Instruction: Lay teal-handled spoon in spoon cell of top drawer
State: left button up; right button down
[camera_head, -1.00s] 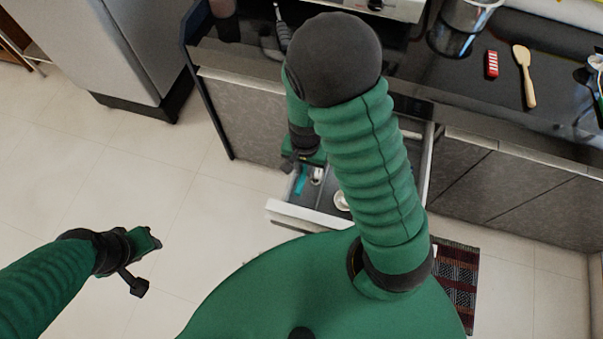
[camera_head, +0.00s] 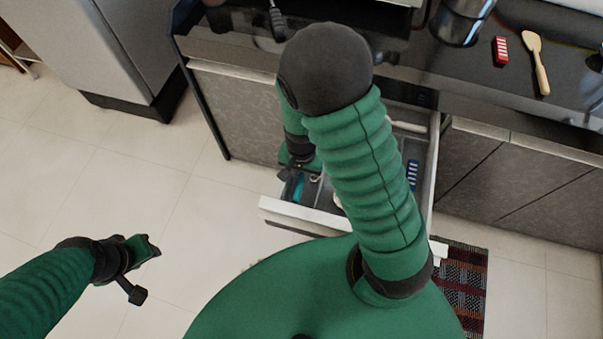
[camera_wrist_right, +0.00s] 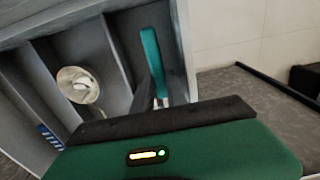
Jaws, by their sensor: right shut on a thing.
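The teal-handled spoon (camera_wrist_right: 151,62) shows mainly as a teal handle along an outer cell of the open top drawer (camera_head: 310,215). Its teal also shows in the head view (camera_head: 298,189), in the drawer's left cell. Pale metal shows at its near end in the wrist view, and the rest is hidden behind my right gripper's body.
The neighbouring cell holds a round metal utensil (camera_wrist_right: 78,85). A blue-and-white striped item (camera_head: 413,175) lies in the drawer's right part. A red-striped item (camera_head: 501,50) and a wooden spoon (camera_head: 537,60) lie on the dark counter. Floor left of the drawer is clear.

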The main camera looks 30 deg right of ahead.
jog(key=shift+a+r, duration=0.1)
jog(key=shift+a, duration=0.05)
jog(key=c, duration=1.3)
grip_release()
jog(key=shift+o, duration=0.2)
notch_tip(320, 180, up, 17)
jog(key=p, duration=0.8)
jog(key=shift+f, duration=0.2)
